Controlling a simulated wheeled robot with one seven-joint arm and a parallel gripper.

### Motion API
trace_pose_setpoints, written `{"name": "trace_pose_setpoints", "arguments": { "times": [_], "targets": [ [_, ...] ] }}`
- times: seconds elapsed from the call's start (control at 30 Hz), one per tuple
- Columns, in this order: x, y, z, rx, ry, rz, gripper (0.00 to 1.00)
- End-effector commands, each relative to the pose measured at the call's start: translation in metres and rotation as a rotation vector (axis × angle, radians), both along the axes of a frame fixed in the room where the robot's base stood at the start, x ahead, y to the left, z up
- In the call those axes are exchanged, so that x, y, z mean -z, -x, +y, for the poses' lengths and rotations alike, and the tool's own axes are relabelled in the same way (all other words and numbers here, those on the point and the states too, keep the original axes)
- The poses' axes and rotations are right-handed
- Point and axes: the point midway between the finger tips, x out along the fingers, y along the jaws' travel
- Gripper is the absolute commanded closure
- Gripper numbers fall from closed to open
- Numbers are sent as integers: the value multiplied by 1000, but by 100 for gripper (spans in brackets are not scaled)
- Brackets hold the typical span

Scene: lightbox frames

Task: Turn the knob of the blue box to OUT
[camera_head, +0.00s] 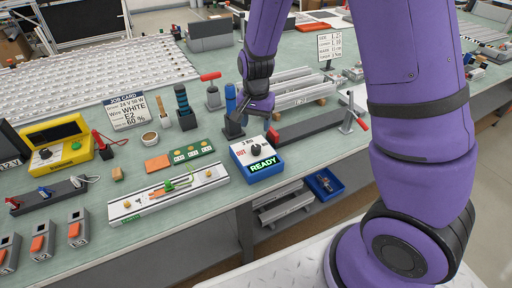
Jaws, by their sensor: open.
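The blue box (284,159) stands near the front edge of the bench, in the middle of the head view. Its pale top bears a dark round knob (256,149), red lettering at the left that seems to read OUT, and a small label at the back. A display on its front reads READY in green. I cannot tell the knob's exact pointing. My gripper (252,115) hangs behind and above the box, apart from the knob. It is open, with nothing seen in it, and its fingers are small and partly hidden by the hand.
A blue-handled tool (230,98) stands close left of my gripper. Clamps with red handles (361,123) and grey bars lie to the right. A long white fixture (168,196) lies left of the box. A job card (126,112) stands farther back. A blue tray (325,184) sits below the bench.

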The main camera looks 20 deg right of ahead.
Motion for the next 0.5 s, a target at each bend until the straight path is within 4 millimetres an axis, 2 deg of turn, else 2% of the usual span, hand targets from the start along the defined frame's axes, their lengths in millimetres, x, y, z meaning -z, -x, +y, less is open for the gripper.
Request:
{"name": "trace_pose_setpoints", "arguments": {
  "times": [0.17,0.5],
  "targets": [
    [22,1,0,1,0,4,40],
    [78,1,0,-1,0,4,40]
  ]
}}
